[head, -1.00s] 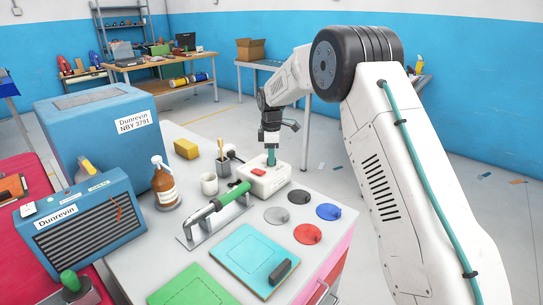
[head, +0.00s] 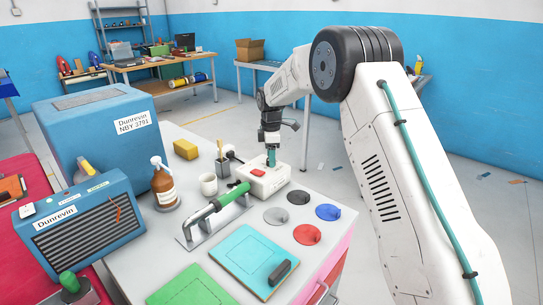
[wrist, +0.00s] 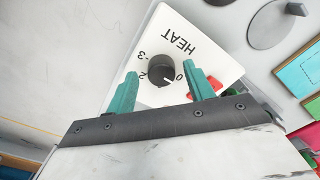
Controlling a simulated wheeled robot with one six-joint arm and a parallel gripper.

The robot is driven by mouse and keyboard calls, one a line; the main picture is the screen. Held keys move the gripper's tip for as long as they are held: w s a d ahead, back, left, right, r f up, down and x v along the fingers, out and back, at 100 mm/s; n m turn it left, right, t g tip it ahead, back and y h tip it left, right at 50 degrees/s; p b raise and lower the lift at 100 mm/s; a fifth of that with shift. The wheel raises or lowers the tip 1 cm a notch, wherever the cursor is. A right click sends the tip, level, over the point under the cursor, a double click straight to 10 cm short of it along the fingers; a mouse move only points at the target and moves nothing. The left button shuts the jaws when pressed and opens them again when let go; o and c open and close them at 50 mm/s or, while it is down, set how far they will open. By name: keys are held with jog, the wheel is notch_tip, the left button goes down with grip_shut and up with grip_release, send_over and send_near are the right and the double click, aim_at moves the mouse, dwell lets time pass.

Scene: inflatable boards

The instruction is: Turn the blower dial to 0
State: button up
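The dial (wrist: 162,72) is a round black knob with a white mark, on a white box labelled HEAT (wrist: 172,50). In the wrist view its mark points toward the printed 0; 2 and 3 also show, and other numbers may be hidden. In the head view the white box (head: 272,187), with a red button, stands on the grey worktop; the dial is hard to make out there. My gripper (wrist: 160,70) is open, its two green fingers on either side of the dial with gaps to it. It also shows in the head view (head: 271,158), over the box.
A green-handled tool (head: 228,198) on a metal stand sits close in front of the box. A cup (head: 208,184), a pencil holder (head: 223,164) and a brown bottle (head: 164,187) stand left. Coloured discs (head: 307,234) lie in front right.

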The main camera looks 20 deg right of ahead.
notch_tip(320, 180, up, 8)
jog(key=shift+f, duration=0.1)
dwell(0.4)
jog(key=shift+m, duration=0.4)
jog(key=s+f+m, duration=0.2)
jog(key=shift+s+f+g, duration=0.25)
jog(key=shift+f+g, duration=0.05)
jog(key=shift+g, duration=0.1)
jog(key=s+m, duration=0.1)
jog(key=s, duration=0.1)
jog(key=shift+s+d+m, duration=0.15)
jog(key=shift+s+m, duration=0.2)
jog(key=shift+m, duration=0.05)
jog(key=s+d+r+m, duration=0.1)
jog(key=s+r+m, duration=0.2)
jog(key=s, duration=1.3)
jog(key=s+d+r+m+t, duration=0.1)
jog(key=s+r+m, duration=0.3)
jog(key=s, duration=1.2)
jog(key=s+d+r+m+t, duration=0.1)
jog(key=s+r+m, duration=0.3)
jog(key=s, duration=1.2)
jog(key=shift+d+r, duration=0.15)
jog(key=shift+r, duration=0.15)
